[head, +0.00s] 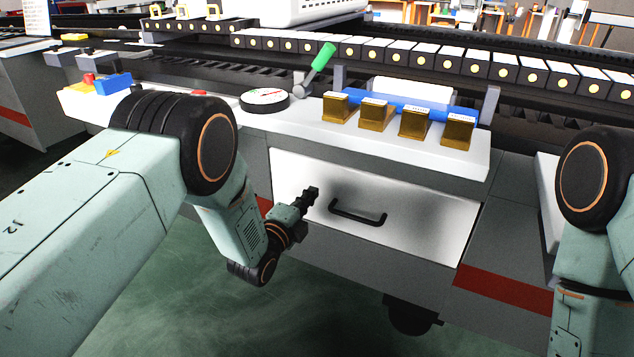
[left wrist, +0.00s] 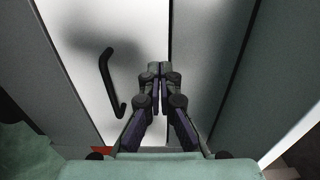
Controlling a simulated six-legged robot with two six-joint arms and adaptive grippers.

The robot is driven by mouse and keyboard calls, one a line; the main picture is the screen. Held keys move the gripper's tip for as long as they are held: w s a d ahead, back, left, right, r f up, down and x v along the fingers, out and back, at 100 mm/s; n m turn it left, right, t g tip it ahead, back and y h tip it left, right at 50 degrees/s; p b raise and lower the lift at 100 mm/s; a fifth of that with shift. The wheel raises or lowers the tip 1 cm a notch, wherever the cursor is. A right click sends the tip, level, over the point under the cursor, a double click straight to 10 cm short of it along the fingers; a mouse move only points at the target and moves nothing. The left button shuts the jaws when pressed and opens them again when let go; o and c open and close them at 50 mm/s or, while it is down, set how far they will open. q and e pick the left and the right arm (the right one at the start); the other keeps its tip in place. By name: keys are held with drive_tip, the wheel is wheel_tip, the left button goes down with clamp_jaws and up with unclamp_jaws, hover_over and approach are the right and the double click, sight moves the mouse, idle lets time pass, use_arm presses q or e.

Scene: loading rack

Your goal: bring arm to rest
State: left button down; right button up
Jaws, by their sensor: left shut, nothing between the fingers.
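My left gripper (head: 312,193) is shut and empty. It is in front of the white drawer (head: 420,223), to the left of the black drawer handle (head: 357,212), and apart from the handle. In the left wrist view the closed fingers (left wrist: 160,72) are in the middle, and the black handle (left wrist: 111,82) is to their left on the white drawer front (left wrist: 85,30). The drawer looks closed. On the right of the head view part of my right arm shows, but its gripper is out of view.
Above the drawer is a white worktop (head: 300,118) with a round dial (head: 265,99), a green-handled lever (head: 318,66) and several brass blocks (head: 415,122). A long rack of black cells (head: 450,59) runs behind. Green floor (head: 330,310) is clear below.

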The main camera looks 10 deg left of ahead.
use_arm(q)
drive_tip(key=s+a+f+n+g+y+p, duration=0.1)
drive_tip(key=s+a+f+n+g, duration=0.2)
drive_tip(key=s+f+n, duration=0.35)
drive_tip(key=s+a+f+n+g+y+p, duration=0.15)
drive_tip(key=s+f+n+g, duration=0.25)
drive_tip(key=s, duration=0.6)
drive_tip(key=s+a+f+n+g+y+p, duration=0.15)
drive_tip(key=s+a+f+n+g, duration=0.3)
drive_tip(key=s, duration=0.45)
drive_tip(key=s+a+r+n+g+p, duration=0.1)
drive_tip(key=s+r+n+g+p, duration=0.1)
drive_tip(key=s, duration=0.9)
drive_tip(key=s+a+r+n+g+y+p, duration=0.1)
drive_tip(key=s+n, duration=0.4)
drive_tip(key=s, duration=0.7)
wheel_tip(320, 180, up, 2)
drive_tip(key=g+p, duration=0.1)
drive_tip(key=g, duration=0.1)
drive_tip(key=shift+s+g+y, duration=0.3)
drive_tip(key=shift+g, duration=0.05)
drive_tip(key=shift+a, duration=0.1)
